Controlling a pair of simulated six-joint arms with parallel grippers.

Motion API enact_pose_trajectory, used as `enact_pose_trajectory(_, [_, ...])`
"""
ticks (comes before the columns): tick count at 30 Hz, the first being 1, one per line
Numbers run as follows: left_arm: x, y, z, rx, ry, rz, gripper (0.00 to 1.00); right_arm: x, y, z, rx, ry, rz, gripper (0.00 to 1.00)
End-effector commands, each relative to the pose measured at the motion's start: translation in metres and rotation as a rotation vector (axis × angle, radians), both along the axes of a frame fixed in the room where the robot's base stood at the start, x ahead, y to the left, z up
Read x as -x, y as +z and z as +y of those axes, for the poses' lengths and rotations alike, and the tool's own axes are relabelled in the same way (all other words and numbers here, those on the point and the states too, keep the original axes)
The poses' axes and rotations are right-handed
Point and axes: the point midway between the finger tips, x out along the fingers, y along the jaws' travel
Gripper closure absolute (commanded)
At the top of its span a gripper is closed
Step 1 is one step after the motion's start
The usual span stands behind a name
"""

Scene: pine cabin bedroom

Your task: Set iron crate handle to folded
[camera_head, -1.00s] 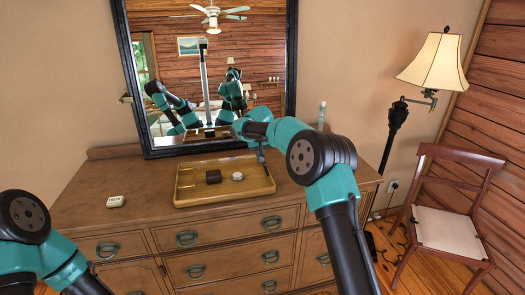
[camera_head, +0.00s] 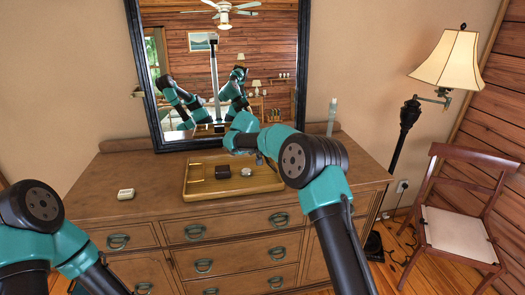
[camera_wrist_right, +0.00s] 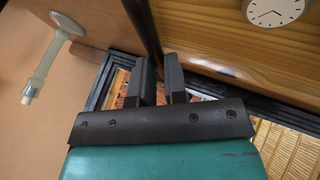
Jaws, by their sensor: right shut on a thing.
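I can make out no crate in the head view. In the right wrist view a dark narrow bar (camera_wrist_right: 141,22) runs down from the top edge to my right gripper (camera_wrist_right: 159,60), whose grey fingers are close together at its lower end. My right gripper is shut on this bar; I cannot tell whether it is the iron crate handle. My left gripper is out of view; only my left arm shows at lower left.
A wooden tray (camera_head: 200,194) on the dresser (camera_head: 150,180) holds a dark brown box (camera_head: 222,172) and a small round clock (camera_head: 246,172). A white block (camera_head: 126,194) lies at left.

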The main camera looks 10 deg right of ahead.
Motion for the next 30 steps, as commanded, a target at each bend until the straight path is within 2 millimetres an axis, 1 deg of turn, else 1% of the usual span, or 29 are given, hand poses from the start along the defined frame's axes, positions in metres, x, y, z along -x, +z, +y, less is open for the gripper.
enact_pose_trajectory(2, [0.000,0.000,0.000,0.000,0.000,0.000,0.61,0.000,-0.001,0.000,0.000,0.000,0.001,1.00])
enact_pose_trajectory(3, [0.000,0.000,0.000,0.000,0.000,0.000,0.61,0.000,-0.001,0.000,-0.001,0.000,0.001,0.85])
enact_pose_trajectory(11, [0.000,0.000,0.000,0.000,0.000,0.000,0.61,0.000,0.000,0.000,-0.001,0.000,0.001,0.61])
enact_pose_trajectory(18, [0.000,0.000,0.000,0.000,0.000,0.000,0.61,0.000,0.000,0.000,-0.001,0.000,0.000,0.61])
enact_pose_trajectory(22, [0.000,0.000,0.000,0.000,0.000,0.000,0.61,0.002,0.005,0.003,-0.001,0.001,-0.001,0.61])
enact_pose_trajectory(26, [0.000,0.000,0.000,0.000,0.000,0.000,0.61,0.007,0.017,0.008,-0.002,0.001,-0.002,0.61])
enact_pose_trajectory(30, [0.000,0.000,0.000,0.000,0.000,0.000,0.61,0.015,0.035,0.018,-0.002,0.002,-0.002,0.61])
